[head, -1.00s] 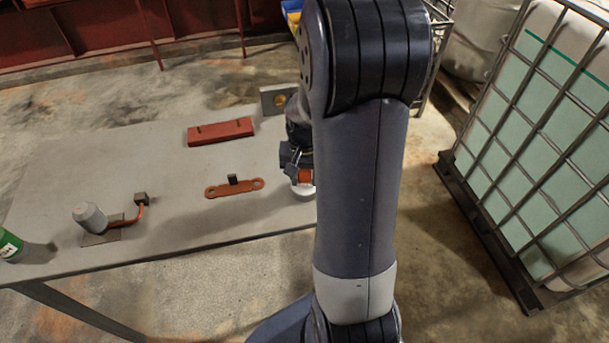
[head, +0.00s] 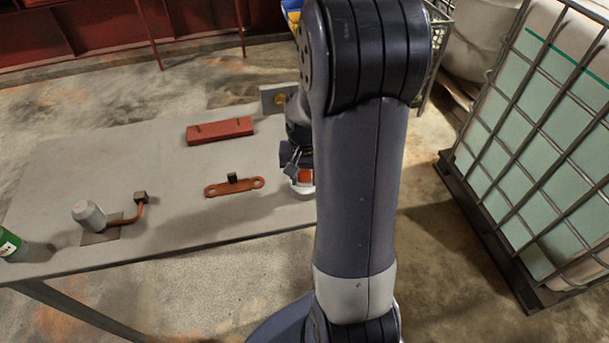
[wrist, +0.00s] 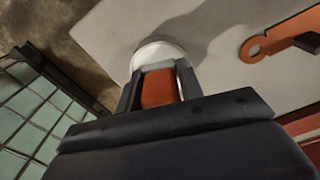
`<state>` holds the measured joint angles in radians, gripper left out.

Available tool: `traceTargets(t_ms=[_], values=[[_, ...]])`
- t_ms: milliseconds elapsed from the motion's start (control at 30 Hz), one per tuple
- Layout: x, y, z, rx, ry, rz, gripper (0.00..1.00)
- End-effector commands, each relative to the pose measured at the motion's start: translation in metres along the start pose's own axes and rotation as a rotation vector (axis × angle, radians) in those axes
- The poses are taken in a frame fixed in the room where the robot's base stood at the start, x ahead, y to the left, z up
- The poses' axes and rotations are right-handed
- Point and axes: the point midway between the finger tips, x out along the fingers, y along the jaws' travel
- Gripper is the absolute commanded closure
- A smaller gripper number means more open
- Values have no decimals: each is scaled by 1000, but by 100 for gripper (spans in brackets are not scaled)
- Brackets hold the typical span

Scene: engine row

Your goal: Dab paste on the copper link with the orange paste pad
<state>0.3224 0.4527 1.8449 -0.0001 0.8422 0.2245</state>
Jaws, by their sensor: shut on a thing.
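My gripper (head: 297,171) is at the right end of the table, partly hidden by my arm in the head view. It is shut on the orange paste pad (wrist: 158,88), which sits between both fingers in the wrist view. The pad is at a white round dish (wrist: 160,50); I cannot tell whether it touches the paste, as the dish's inside is hidden. The copper link (head: 247,186) lies flat left of the gripper, a flat bar with a hole at each end and a small dark block at its middle. Its near end also shows in the wrist view (wrist: 256,47).
A red block (head: 219,131) lies behind the link, and an upright grey plate (head: 272,100) stands at the back. A grey bottle-shaped part with a copper pipe (head: 89,216) and a green can (head: 10,245) stand left. A caged tank (head: 540,150) is right of the table.

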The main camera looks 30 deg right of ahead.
Motion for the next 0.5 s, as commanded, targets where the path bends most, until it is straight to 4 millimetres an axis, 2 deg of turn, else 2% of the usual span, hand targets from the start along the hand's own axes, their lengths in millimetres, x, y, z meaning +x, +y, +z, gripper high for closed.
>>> traceTargets(t_ms=[333, 500], values=[[2, 0, 1, 0, -4, 1, 83], [-7, 0, 1, 0, -4, 1, 83]])
